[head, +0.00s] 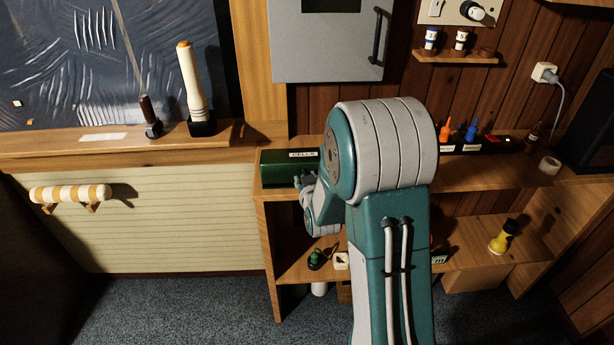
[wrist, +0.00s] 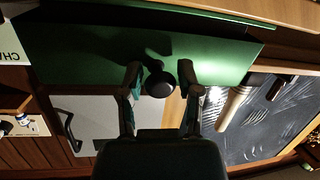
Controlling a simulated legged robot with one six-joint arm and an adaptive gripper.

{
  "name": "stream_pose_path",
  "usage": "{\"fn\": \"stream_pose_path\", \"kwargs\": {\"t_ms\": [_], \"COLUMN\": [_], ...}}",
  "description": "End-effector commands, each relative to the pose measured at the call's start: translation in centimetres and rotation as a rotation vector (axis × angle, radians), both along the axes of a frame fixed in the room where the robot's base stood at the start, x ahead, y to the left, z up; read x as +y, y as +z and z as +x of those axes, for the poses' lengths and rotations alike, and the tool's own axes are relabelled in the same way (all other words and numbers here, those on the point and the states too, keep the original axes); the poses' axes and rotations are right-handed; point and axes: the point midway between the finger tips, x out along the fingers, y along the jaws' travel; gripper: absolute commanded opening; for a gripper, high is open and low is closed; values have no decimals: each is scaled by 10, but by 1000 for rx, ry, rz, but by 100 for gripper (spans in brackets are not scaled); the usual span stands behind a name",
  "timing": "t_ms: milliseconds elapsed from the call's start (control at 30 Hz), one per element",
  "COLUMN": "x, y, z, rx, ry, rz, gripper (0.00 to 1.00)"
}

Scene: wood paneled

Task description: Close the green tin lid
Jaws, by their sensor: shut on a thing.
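The green tin (head: 277,171) sits at the left end of the wooden shelf in the head view, with a white label at its top edge. In the wrist view its green lid (wrist: 80,52) spans the upper part, with a round black knob (wrist: 160,84) on it. My gripper (wrist: 160,67) is shut on this knob, one finger on each side of it. In the head view my gripper (head: 303,183) is at the tin's front right, partly hidden by my arm. How far the lid stands open is hard to tell.
A grey cabinet (head: 325,45) hangs above the tin. Left of it, a white and orange cylinder (head: 193,85) stands on a ledge. Small bottles and a tape roll (head: 549,166) occupy the shelf's right. A yellow object (head: 502,238) is on the lower shelf.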

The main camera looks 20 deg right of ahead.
Motion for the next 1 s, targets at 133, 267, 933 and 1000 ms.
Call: {"fn": "stream_pose_path", "kwargs": {"t_ms": [133, 267, 933, 1000], "x": [5, 5, 6, 5], "y": [-11, -15, -19, -19], "z": [-4, -5, -7, -7], "rx": [1, 1, 4, 3], "ry": [9, 9, 9, 7], "rz": [-3, -3, -2, -2], "gripper": [0, 0, 68, 78]}}
